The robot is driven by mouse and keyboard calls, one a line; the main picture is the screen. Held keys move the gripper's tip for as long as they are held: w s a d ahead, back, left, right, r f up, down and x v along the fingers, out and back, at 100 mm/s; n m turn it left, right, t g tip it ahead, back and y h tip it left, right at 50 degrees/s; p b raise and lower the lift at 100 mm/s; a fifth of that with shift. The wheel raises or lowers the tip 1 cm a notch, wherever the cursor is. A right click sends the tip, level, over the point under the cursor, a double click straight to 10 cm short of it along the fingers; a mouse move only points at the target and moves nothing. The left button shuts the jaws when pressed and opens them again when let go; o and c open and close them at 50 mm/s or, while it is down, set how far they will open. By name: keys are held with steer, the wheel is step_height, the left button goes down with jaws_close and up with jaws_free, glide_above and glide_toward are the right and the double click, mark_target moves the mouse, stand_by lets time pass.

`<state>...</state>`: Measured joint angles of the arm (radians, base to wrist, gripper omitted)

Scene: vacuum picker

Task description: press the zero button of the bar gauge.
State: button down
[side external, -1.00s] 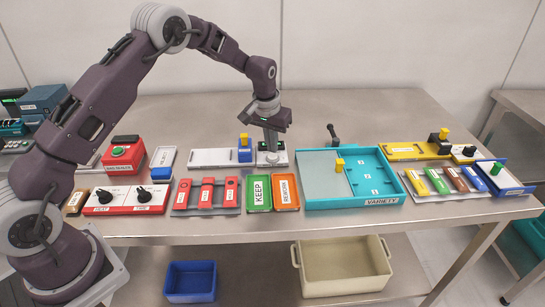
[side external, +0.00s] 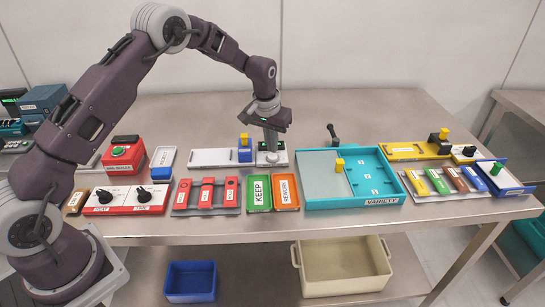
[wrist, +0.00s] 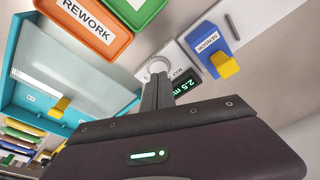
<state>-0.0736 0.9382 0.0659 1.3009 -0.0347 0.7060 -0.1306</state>
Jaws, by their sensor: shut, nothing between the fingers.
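The bar gauge (side external: 210,158) is a long white plate at the back middle of the bench. It carries a blue sensor block (side external: 244,154) with a yellow tab, which also shows in the wrist view (wrist: 208,44). A dark display (wrist: 184,82) with green digits, partly covered, seems to read 2.5. A round pale button (wrist: 158,64) stands beside the display; no zero label is readable. My gripper (side external: 270,150) points down at the gauge's right end. Its shut, empty fingertips (wrist: 157,78) overlap the button in the wrist view; I cannot tell whether they touch it.
Green KEEP (side external: 258,208) and orange REWORK (side external: 286,206) trays lie in front of the gauge. A teal VARIETY tray (side external: 384,201) stands to the right. A red-and-white knob panel (side external: 124,209) is at left. The bench behind the gauge is clear.

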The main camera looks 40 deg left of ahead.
steer(key=shift+f, duration=0.8)
stand_by(0.4)
steer(key=shift+r, duration=3.05)
step_height(320, 180, up, 7)
glide_above(272, 156)
steer(key=s+d, duration=0.1)
steer(key=s, duration=0.2)
steer(key=s+d+r+m+t, duration=0.1)
steer(key=s+d+r+t, duration=0.15)
steer(key=s+r, duration=0.85)
steer(key=s+d+m, duration=0.2)
steer(key=s+d, duration=0.1)
steer(key=s, duration=2.2)
steer(key=shift+s+t+h, duration=0.3)
steer(key=shift+s+t, duration=0.05)
steer(key=shift+t, duration=0.1)
